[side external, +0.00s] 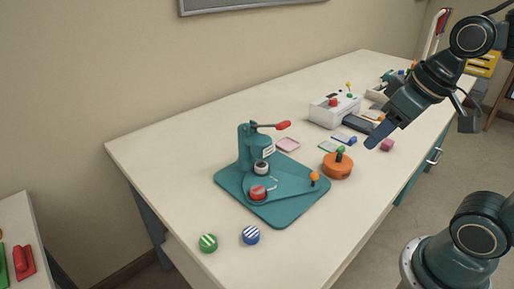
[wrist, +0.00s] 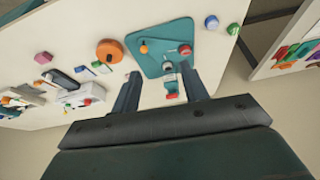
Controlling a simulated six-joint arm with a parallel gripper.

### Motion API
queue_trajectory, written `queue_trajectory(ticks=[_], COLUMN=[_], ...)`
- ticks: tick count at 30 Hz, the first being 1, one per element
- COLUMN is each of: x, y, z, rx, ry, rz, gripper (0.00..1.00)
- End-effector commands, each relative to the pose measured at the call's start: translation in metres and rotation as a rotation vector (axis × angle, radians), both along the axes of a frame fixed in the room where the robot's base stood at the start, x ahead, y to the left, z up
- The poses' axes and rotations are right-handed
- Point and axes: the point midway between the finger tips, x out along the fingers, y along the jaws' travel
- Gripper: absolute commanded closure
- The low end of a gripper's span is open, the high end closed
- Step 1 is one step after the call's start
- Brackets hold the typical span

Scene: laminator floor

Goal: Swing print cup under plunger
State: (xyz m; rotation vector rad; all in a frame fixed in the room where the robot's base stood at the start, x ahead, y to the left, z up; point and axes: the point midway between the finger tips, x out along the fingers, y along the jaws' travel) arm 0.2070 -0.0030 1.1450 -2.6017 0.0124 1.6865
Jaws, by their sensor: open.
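A teal badge press (side external: 247,145) stands on a teal base plate (side external: 293,208), with a red-tipped lever (side external: 282,125) at its top. A swing plate with an orange knob (side external: 314,177) lies on the base. A cup holding a red-and-white striped disc (side external: 258,192) sits at the front of the press, out from under the column. A pale, dark-centred round part (side external: 262,167) is close under the press head. My gripper (side external: 375,140) is open and empty, above the table to the right of the press. The wrist view shows the base plate (wrist: 150,66) and orange knob (wrist: 143,49) beyond my fingers.
Green (side external: 208,243) and blue (side external: 251,235) striped discs lie at the front. A pink block (side external: 387,145), small cards and a white machine (side external: 332,112) stand farther right. The table's left part is clear.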

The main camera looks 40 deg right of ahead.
Motion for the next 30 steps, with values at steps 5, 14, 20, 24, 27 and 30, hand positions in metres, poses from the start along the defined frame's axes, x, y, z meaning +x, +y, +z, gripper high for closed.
queue_trajectory(ticks=[5, 14, 20, 24, 27, 30], x=[0.028, 0.073, 0.100, 0.117, 0.127, 0.135], y=[-0.008, -0.031, -0.053, -0.070, -0.084, -0.097], z=[-0.004, -0.020, -0.037, -0.053, -0.065, -0.077], rx=[0.039, 0.124, 0.194, 0.249, 0.291, 0.330], ry=[0.068, 0.171, 0.232, 0.273, 0.298, 0.318], rz=[-0.033, -0.085, -0.123, -0.151, -0.168, -0.186], gripper=[0.56, 0.56, 0.56, 0.56, 0.56, 0.56])
